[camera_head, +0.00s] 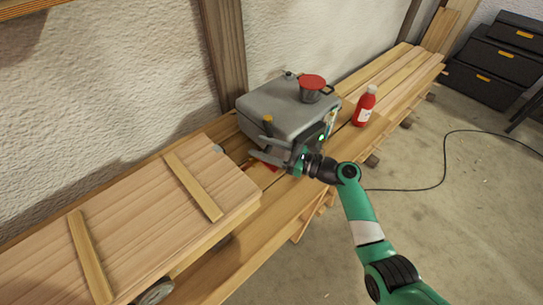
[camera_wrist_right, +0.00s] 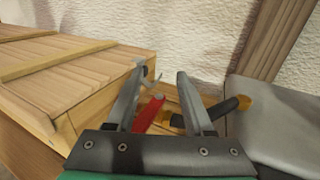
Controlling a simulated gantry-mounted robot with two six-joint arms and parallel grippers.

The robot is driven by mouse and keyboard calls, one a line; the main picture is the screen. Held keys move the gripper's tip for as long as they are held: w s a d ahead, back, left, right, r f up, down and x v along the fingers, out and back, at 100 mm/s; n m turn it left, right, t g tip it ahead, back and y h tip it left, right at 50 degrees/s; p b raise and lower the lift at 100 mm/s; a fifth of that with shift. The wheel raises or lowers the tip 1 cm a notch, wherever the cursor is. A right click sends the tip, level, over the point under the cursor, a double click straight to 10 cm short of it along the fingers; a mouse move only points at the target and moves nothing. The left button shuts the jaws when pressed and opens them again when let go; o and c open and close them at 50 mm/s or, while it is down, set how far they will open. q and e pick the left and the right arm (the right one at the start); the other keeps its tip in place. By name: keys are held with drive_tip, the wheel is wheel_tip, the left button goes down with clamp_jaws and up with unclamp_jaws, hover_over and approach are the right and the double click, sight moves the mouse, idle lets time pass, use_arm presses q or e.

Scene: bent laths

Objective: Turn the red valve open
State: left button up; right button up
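No part is clearly recognizable as a red valve. A red handle-like piece (camera_wrist_right: 149,114) lies low between my right gripper's fingers in the wrist view, near a thin metal hook. A bit of red (camera_head: 268,166) also shows below the gripper in the head view. I cannot tell whether this is the valve. My right gripper (camera_head: 260,146) is open beside the grey box (camera_head: 275,108); its spread fingers (camera_wrist_right: 160,74) show nothing held between them. A red-topped dark pot (camera_head: 313,83) sits on the box. My left gripper is not in view.
A slatted wooden crate (camera_head: 150,215) is at left. A red bottle (camera_head: 364,106) stands on the planks to the right. Black boxes (camera_head: 495,58) and a cable are farther right.

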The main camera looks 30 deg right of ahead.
drive_tip(key=s+a+r+p, duration=0.2)
drive_tip(key=s+r+p, duration=0.2)
drive_tip(key=s+p, duration=0.2)
drive_tip(key=s+a+r+p, duration=0.2)
drive_tip(key=s+r+p, duration=0.3)
drive_tip(key=s+p, duration=0.2)
drive_tip(key=shift+a+p, duration=0.25)
drive_tip(key=shift+p, duration=0.3)
drive_tip(key=shift+r, duration=0.1)
